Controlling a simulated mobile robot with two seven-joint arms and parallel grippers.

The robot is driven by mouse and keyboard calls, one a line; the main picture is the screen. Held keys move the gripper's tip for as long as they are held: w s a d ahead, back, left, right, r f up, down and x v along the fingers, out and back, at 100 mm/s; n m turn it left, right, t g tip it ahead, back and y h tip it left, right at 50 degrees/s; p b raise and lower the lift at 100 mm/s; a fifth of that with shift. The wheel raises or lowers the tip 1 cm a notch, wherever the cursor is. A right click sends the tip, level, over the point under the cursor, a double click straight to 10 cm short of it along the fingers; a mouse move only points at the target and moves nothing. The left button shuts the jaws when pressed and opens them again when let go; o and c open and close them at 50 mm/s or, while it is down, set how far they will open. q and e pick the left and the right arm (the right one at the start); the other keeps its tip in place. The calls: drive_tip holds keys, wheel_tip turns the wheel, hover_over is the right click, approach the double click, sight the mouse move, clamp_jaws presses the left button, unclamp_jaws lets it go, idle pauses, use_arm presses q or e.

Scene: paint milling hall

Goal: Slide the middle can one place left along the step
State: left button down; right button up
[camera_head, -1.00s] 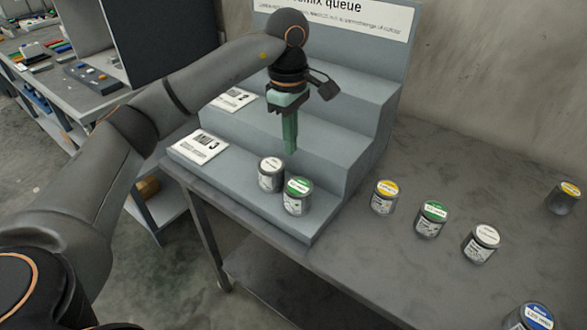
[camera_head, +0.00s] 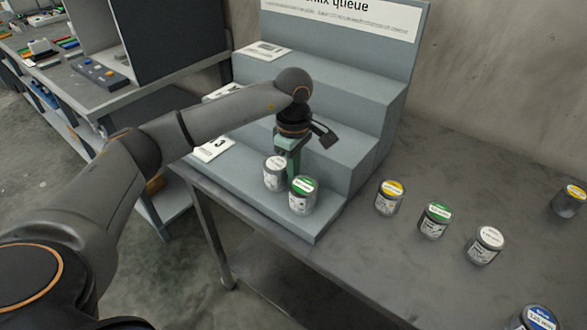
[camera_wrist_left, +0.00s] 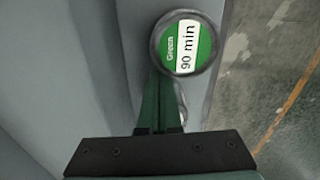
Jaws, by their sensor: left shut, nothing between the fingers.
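A white-lidded can (camera_head: 275,173) and a green-lidded can (camera_head: 302,195) stand upright, close together, on the lowest step of the grey stair stand (camera_head: 262,209). The green-lidded can is to the right, nearer the step's end. In the left wrist view the green-lidded can (camera_wrist_left: 187,43), marked "90 min", is just beyond my fingertips. My left gripper (camera_head: 293,168) is shut and empty, with its green fingers pointing down behind the two cans. Its fingers (camera_wrist_left: 160,95) show side by side in the wrist view; whether they touch a can I cannot tell. My right gripper is out of view.
A card marked 3 (camera_head: 213,149) lies left of the cans on the lowest step, partly under my arm. On the table (camera_head: 400,270) to the right stand a yellow-lidded can (camera_head: 390,198), another green-lidded can (camera_head: 435,220), a white-lidded can (camera_head: 485,245) and others.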

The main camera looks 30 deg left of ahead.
use_arm(q)
drive_tip(key=shift+a, duration=0.1)
drive_tip(key=a, duration=1.1)
drive_tip(key=shift+a+b, duration=0.35)
drive_tip(key=shift+b, duration=0.05)
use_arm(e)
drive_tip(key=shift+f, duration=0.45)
